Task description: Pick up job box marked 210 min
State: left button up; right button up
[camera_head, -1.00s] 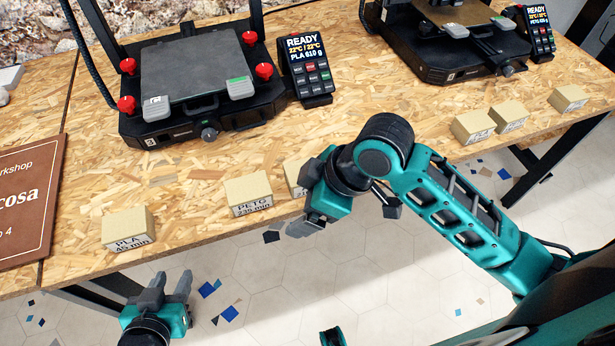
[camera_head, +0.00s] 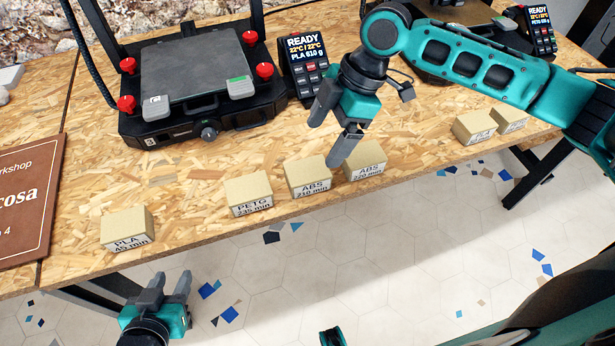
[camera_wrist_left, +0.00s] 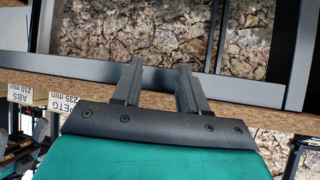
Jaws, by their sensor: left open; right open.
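The job box marked ABS 210 min (camera_head: 306,179) is a small tan block with a white label on its front. It sits near the table's front edge, and shows at the left of the left wrist view (camera_wrist_left: 18,92). My right gripper (camera_head: 330,138) is open and empty, pointing down just above and behind the box's right side. One finger overlaps the gap between this box and the ABS box to its right (camera_head: 364,160); contact cannot be told. My left gripper (camera_head: 170,277) is open and empty, in front of the table edge. Its fingers (camera_wrist_left: 155,82) also show in the left wrist view.
A PETG 235 min box (camera_head: 248,193) stands close left, a PLA 45 min box (camera_head: 127,229) further left. Two more boxes (camera_head: 474,127) are at right. A printer (camera_head: 195,80) with a display (camera_head: 306,68) stands behind. A brown sign (camera_head: 30,200) lies at left.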

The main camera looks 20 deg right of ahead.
aim_at(308, 170)
jog(key=b+x, duration=0.1)
jog(key=x, duration=0.9)
jog(key=shift+s, duration=0.1)
jog(key=c, duration=1)
jog(key=shift+c, duration=0.7)
jog(key=shift+r, duration=0.15)
